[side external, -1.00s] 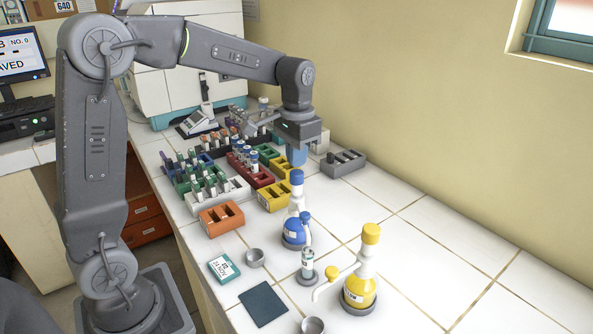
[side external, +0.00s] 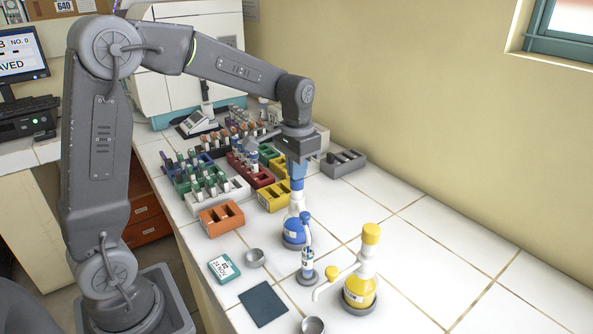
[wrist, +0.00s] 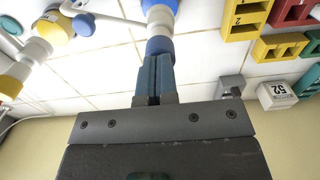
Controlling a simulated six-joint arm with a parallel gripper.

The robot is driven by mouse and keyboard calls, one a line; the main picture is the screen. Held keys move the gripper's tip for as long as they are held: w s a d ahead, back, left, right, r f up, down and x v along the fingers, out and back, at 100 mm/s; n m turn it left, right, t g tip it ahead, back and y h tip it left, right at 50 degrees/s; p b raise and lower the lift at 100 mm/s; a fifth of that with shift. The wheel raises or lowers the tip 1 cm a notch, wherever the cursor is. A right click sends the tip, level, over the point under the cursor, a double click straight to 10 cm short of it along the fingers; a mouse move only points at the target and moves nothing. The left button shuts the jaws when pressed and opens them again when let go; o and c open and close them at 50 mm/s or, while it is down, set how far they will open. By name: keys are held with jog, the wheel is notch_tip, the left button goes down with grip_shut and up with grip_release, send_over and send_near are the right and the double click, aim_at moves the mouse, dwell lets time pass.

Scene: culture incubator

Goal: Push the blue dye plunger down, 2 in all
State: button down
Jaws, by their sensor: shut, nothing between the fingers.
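The blue dye bottle (side external: 294,237) stands upright on the tiled bench in the side view, with a white neck. Its blue plunger cap (side external: 297,184) is on top and also shows in the wrist view (wrist: 158,46). My gripper (side external: 297,177) points straight down with its fingers together and empty. The fingertips (wrist: 155,60) appear to touch the cap from above. A small vial (side external: 307,260) stands in a grey holder beside the bottle, below the blue spout end (side external: 305,216), and blue shows in it.
A yellow dye bottle (side external: 359,290) with its own spout stands to the front right. Two small metal cups, a teal-white box (side external: 224,267) and a dark mat (side external: 263,304) lie in front. Coloured tube racks (side external: 221,218) fill the bench behind.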

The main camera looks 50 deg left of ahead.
dwell(0.3)
jog(key=shift+r, duration=1.85)
jog(key=shift+f, duration=0.1)
jog(key=shift+f, duration=1.9)
jog(key=shift+r, duration=2)
jog(key=shift+r, duration=0.15)
notch_tip(320, 180, up, 6)
jog(key=shift+f, duration=0.15)
